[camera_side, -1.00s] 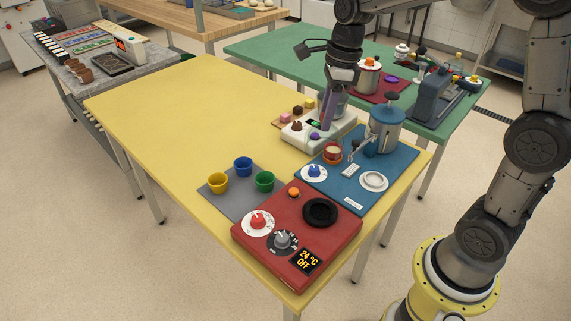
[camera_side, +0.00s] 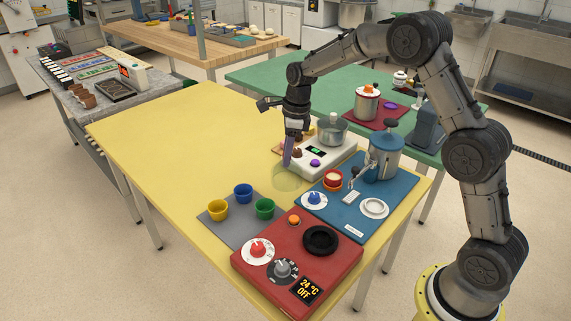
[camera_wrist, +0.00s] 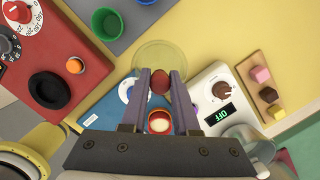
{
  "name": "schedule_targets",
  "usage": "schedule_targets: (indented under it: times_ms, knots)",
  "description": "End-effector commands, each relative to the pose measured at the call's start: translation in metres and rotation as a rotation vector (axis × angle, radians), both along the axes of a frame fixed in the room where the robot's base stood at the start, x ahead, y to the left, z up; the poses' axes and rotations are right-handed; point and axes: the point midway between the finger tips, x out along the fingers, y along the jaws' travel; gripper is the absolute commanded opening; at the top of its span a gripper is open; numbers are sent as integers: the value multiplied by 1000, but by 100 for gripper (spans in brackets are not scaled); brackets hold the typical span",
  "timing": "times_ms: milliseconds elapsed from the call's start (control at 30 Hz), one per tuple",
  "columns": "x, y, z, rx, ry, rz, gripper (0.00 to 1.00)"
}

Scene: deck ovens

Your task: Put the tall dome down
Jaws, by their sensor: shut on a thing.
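My gripper (camera_side: 288,160) points down over the yellow table and is shut on the dark red knob of the tall dome. The tall dome (camera_side: 287,180) is clear, faintly yellowish glass, and hangs upright below the fingers at the table's surface, left of the white machine; I cannot tell whether its rim touches. In the wrist view, the knob (camera_wrist: 159,81) sits between my two purple fingers (camera_wrist: 160,85), and part of the round clear dome (camera_wrist: 165,54) shows beyond them; the rest is hidden behind the gripper.
The white machine (camera_side: 340,154) with a metal pot (camera_side: 332,130) stands close right. A blue mat (camera_side: 335,205) with an orange-red cup (camera_side: 333,180) is in front. Several coloured cups (camera_side: 243,192) stand on a grey mat to the left. The yellow table (camera_side: 190,130) is clear behind and left.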

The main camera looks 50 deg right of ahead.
Motion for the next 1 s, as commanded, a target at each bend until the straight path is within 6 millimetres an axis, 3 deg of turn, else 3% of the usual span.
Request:
schedule_targets:
  times_ms: [367, 733, 767, 900, 1000]
  knots:
    - [6, 0, -37, 1, 2, -1, 0]
    - [6, 0, -40, 1, -1, 0, 0]
    - [6, 0, -41, 1, 1, 0, 32]
    - [6, 0, -40, 1, 1, 0, 57]
    - [6, 0, -41, 1, 1, 0, 59]
